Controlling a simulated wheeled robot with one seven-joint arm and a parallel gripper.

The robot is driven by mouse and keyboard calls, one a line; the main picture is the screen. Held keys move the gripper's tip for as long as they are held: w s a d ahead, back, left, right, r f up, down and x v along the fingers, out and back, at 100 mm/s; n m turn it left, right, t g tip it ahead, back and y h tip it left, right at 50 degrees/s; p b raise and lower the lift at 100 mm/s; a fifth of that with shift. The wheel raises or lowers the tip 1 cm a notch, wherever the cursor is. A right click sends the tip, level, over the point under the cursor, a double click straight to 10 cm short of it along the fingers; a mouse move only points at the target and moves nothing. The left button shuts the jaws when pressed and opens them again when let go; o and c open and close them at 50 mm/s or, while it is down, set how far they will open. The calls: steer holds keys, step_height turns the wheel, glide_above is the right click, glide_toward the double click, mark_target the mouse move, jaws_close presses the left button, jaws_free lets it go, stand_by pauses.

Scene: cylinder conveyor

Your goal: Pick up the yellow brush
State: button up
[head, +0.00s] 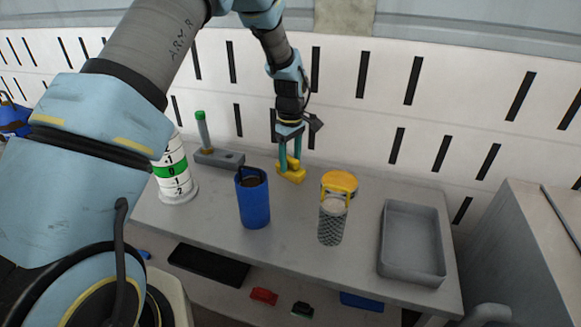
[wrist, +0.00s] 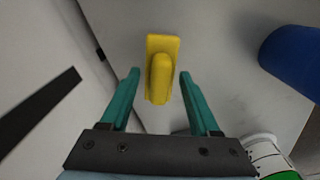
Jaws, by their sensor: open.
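The yellow brush (head: 291,173) lies on the grey table near its back edge, below my gripper in the head view. In the wrist view the brush (wrist: 162,70) shows a flat yellow base with a raised rounded handle, its near end between the teal fingers. My gripper (head: 290,158) points down at the brush. Its two fingers stand apart in the wrist view (wrist: 158,78), one on each side of the handle, with visible gaps. The head view does not show clearly how far the fingertips are above the table.
A blue cylinder (head: 253,200) stands left of the brush, and a mesh cylinder with a yellow top (head: 332,215) stands right. A white-green marked cylinder (head: 175,175), a grey block with a green-capped tube (head: 219,158) and a grey tray (head: 411,240) share the table. A slotted wall is behind.

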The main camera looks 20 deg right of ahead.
mark_target(290, 157)
jaws_close()
stand_by(0.5)
steer(key=shift+r, duration=0.1)
step_height(290, 157, up, 10)
steer(key=shift+f+b, duration=0.1)
steer(key=shift+b, duration=1)
steer(key=shift+c, duration=1.6)
jaws_free()
steer(key=c, duration=0.6)
